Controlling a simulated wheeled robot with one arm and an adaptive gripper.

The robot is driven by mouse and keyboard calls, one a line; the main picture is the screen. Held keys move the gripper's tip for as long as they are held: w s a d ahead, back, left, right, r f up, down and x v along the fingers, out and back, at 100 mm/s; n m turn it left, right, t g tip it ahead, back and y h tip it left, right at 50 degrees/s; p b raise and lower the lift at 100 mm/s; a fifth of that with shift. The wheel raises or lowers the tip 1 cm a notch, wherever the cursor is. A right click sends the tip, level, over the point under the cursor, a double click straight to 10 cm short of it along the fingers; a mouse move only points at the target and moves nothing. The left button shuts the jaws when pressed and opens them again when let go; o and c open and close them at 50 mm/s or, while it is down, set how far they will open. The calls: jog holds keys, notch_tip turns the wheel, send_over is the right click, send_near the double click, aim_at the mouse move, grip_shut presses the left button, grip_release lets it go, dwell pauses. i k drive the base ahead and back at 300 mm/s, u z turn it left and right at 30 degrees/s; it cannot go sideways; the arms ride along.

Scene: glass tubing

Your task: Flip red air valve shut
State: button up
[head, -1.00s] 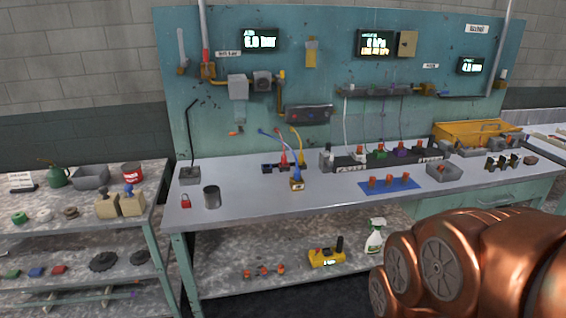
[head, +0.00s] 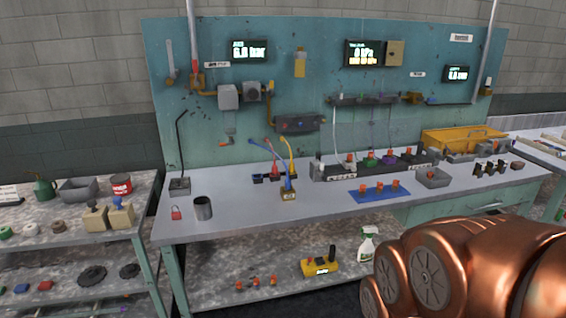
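The red air valve (head: 195,68) is on the upper left of the teal back panel. Its red handle stands upright, in line with the vertical pipe, above a yellow fitting. A display marked air (head: 249,50) to its right seems to read 6.0 bar, though the digits are small. My copper-coloured arm fills the lower right of the head view, well away from the valve. My gripper is out of view, so its state does not show.
The grey workbench (head: 240,220) holds a metal cup (head: 203,208), a red padlock (head: 176,212), coloured tubing and a blue mat (head: 360,196). A thin black stand (head: 181,150) rises below the valve. A shelf unit (head: 75,239) stands at the left.

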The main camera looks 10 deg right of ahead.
aim_at(197, 83)
jog(key=u, duration=0.4)
jog(key=i, duration=0.8)
jog(key=u, duration=1.15)
jog(key=i, duration=1.15)
jog(key=u, duration=0.35)
